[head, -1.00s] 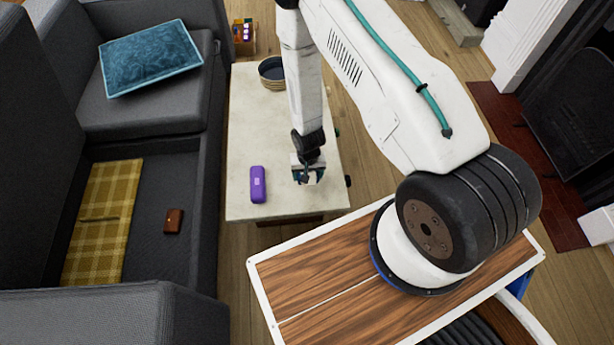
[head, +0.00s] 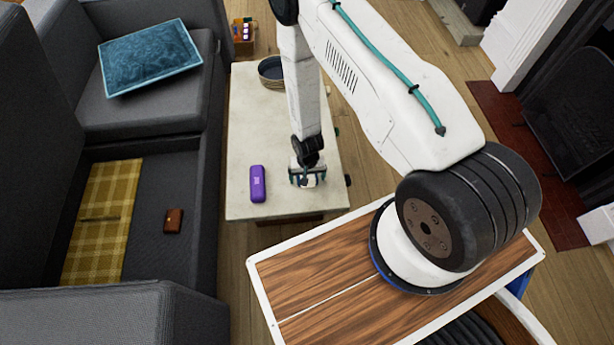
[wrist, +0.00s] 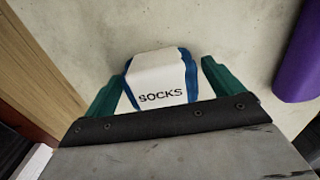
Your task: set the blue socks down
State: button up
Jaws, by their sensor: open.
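The blue socks (wrist: 158,80), a blue bundle with a white band reading "SOCKS", sit on the pale stone table top (head: 260,120) in the wrist view. My gripper (wrist: 158,88) is open, with one teal finger on each side of the socks and narrow gaps showing beside them. In the head view my gripper (head: 307,181) is low over the near right part of the table, and the socks are mostly hidden beneath it.
A purple case (head: 258,183) lies on the table left of my gripper. A dark round bowl (head: 271,72) stands at the table's far end. A grey sofa (head: 150,120) with a teal cushion (head: 150,58), yellow plaid cloth (head: 105,215) and brown wallet (head: 173,220) is at left.

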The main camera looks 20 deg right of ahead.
notch_tip(320, 180, up, 46)
jog(key=d+n, duration=0.2)
jog(key=s+r, duration=0.9)
jog(key=s, duration=0.2)
jog(key=s+r+n+t, duration=0.1)
jog(key=s+r, duration=0.8)
jog(key=s, duration=0.2)
jog(key=shift+s+d+n, duration=0.15)
jog(key=shift+d+n, duration=0.15)
jog(key=shift+d, duration=0.15)
jog(key=shift+a, duration=0.15)
